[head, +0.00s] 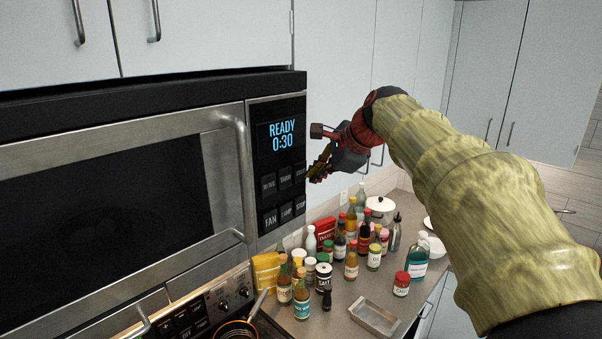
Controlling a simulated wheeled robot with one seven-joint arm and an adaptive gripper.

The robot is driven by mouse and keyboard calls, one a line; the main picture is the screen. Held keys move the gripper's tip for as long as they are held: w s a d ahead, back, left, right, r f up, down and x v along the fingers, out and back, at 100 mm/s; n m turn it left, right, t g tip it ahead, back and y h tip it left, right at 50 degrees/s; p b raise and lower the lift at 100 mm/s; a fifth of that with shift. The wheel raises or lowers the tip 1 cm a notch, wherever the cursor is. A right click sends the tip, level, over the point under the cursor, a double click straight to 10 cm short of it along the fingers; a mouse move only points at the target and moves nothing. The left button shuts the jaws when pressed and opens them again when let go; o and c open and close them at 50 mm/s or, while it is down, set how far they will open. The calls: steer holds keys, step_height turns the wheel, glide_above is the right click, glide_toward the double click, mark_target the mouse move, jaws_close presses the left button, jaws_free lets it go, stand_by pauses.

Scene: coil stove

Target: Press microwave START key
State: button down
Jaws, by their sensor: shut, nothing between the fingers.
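The microwave (221,126) hangs at the left under the cabinets, with its door shut. Its display (282,135) reads READY 0:30 in blue. Below the display are two rows of dark keys. The START key (299,173) appears to be the right one of the upper row, its label too small to read surely. The STOP key (300,204) is below it. My gripper (309,177) is shut and empty, its tips at the panel's right edge beside the upper right key. I cannot tell whether they touch it.
Several bottles, jars and tins (350,262) crowd the counter below my gripper. A metal tray (374,317) lies at the counter's front, and a white pot (380,207) stands at the back. The stove control panel (205,310) is under the microwave.

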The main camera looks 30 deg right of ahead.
steer(key=shift+w+a, duration=0.1)
steer(key=shift+w, duration=0.05)
stand_by(0.5)
steer(key=shift+w+p, duration=0.3)
